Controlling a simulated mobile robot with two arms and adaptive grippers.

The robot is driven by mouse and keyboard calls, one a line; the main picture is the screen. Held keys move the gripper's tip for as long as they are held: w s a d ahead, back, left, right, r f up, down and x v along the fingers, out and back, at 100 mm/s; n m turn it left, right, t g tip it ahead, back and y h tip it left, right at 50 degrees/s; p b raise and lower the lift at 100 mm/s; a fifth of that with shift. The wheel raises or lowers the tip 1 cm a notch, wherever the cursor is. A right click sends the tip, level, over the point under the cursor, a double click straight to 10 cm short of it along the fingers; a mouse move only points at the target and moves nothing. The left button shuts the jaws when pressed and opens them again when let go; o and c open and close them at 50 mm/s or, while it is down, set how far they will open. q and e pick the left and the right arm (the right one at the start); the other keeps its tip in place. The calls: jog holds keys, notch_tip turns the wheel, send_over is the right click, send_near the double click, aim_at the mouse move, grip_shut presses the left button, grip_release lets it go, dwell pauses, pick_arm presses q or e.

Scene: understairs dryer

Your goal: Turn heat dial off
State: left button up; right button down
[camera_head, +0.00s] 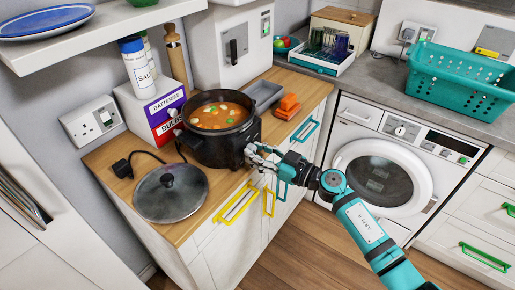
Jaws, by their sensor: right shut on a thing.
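A black slow cooker (207,148) full of orange stew (218,116) stands on the wooden counter. Its heat dial is at the front right side, hidden behind my gripper. My right gripper (252,152) reaches in from the lower right and is shut at the cooker's front, at the dial's place. The fingers cover what they hold, so the dial's setting cannot be read. My left gripper is not in view.
A glass lid (171,192) lies on the counter left of the cooker. A black plug (123,168) with its cord lies near the wall socket (92,121). Orange blocks (288,105) and a grey tray (264,94) sit to the right. A washing machine (402,150) stands right.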

jog(key=n+p, duration=0.2)
jog(key=n, duration=0.1)
jog(key=shift+r+n, duration=0.1)
jog(key=shift+n, duration=0.3)
jog(key=n, duration=0.3)
jog(key=shift+d+h+p, duration=0.1)
jog(key=shift+h+p, duration=0.2)
jog(key=shift+p, duration=0.1)
jog(key=n, duration=0.4)
jog(key=shift+s+n+t+b, duration=0.1)
jog(key=shift+n+t+b, duration=0.35)
jog(key=shift+n+b, duration=3.05)
jog(key=shift+n+t+p, duration=0.1)
jog(key=shift+n+t, duration=0.35)
jog(key=shift+n, duration=6.65)
jog(key=c, duration=1)
grip_release()
